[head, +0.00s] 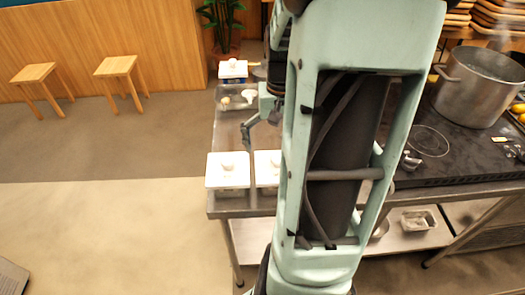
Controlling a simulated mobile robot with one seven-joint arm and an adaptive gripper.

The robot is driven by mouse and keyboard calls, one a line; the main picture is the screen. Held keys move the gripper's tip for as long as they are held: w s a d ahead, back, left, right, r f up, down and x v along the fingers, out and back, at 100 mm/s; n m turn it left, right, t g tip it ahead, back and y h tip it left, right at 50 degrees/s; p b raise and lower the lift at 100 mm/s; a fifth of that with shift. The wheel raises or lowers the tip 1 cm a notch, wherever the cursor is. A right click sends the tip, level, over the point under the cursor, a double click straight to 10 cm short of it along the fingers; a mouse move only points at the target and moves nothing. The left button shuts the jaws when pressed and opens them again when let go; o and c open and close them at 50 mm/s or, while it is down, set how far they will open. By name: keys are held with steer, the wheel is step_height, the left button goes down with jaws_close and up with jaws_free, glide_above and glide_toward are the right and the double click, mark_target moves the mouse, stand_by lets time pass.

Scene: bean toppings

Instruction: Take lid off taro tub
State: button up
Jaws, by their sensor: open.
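The left tub's lid (227,172) shows whole; the right lid (266,170) is partly hidden by my arm. A third tub (233,70), white and blue with a white lid, stands at the far end. I cannot tell which tub holds taro. My gripper (246,138) is open above the counter, between the near tubs and a dark tray, with nothing seen between its fingers. It appears apart from the lids.
The dark tray (230,102) holds small pale items. My arm hides the counter's middle. A large steel pot (478,88) stands on the dark stove (450,150) at right. A metal container (418,221) sits on the lower shelf. Two wooden stools (117,68) stand at far left; the floor there is open.

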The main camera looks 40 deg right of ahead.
mark_target(267, 164)
step_height(267, 164, down, 7)
steer(key=shift+r, duration=0.15)
stand_by(0.4)
steer(key=shift+a, duration=0.1)
steer(key=c, duration=1)
steer(key=shift+s, duration=0.15)
steer(key=c, duration=0.3)
